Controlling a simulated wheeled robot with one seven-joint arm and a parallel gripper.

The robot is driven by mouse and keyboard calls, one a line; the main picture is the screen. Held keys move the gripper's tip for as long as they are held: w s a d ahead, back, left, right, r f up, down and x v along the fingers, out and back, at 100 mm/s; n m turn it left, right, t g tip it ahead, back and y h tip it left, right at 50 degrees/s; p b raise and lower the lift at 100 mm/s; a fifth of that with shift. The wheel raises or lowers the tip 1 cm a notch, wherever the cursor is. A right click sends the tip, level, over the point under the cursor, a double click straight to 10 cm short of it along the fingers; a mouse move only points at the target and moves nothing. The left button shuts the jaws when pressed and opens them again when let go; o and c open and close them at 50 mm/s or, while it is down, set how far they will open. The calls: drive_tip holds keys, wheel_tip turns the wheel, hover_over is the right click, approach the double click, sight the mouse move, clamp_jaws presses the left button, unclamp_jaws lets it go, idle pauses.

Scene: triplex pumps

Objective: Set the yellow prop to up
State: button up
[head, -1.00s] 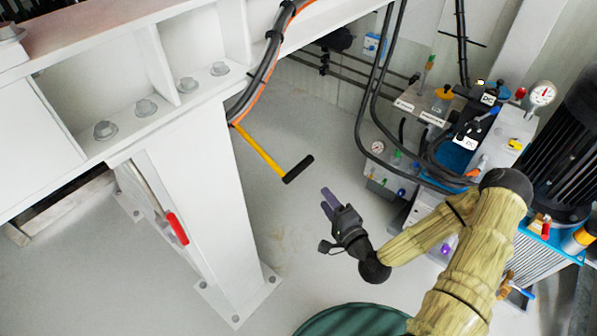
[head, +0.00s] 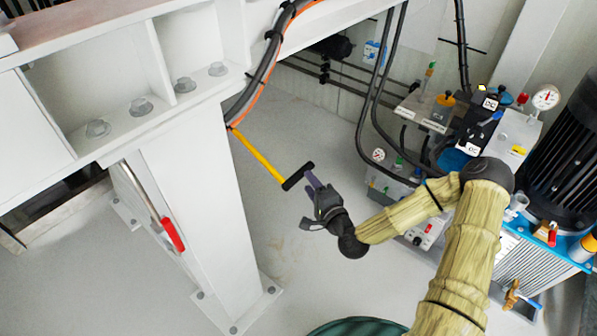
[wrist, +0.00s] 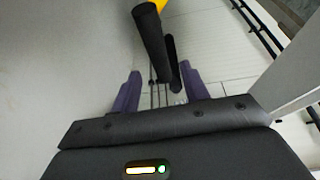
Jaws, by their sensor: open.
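The yellow prop (head: 256,154) is a thin yellow bar with a black crosswise handle (head: 298,176) at its lower end. It slopes down to the right from under the white beam in the head view. My gripper (head: 311,181) is close to the handle, its purple fingers reaching up to it. In the wrist view my gripper (wrist: 158,92) is open, with the purple fingers apart. The black handle (wrist: 150,35) shows ahead, in line with the gap between them, with a bit of the yellow bar (wrist: 160,4) at the top. I cannot tell whether the fingers touch the handle.
A white column (head: 205,200) with a red-handled lever (head: 172,235) stands left of the prop. Black hoses (head: 368,100) and a hydraulic unit (head: 470,130) with gauges are at the right. A dark green round object (head: 357,328) is at the bottom. The floor around the prop is clear.

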sight(300, 171)
drive_tip(key=b+x, duration=0.2)
drive_tip(key=x, duration=0.5)
drive_tip(key=shift+f, duration=0.15)
drive_tip(key=shift+w+a, duration=0.3)
drive_tip(key=shift+w, duration=0.15)
drive_tip(key=shift+c, duration=0.3)
clamp_jaws()
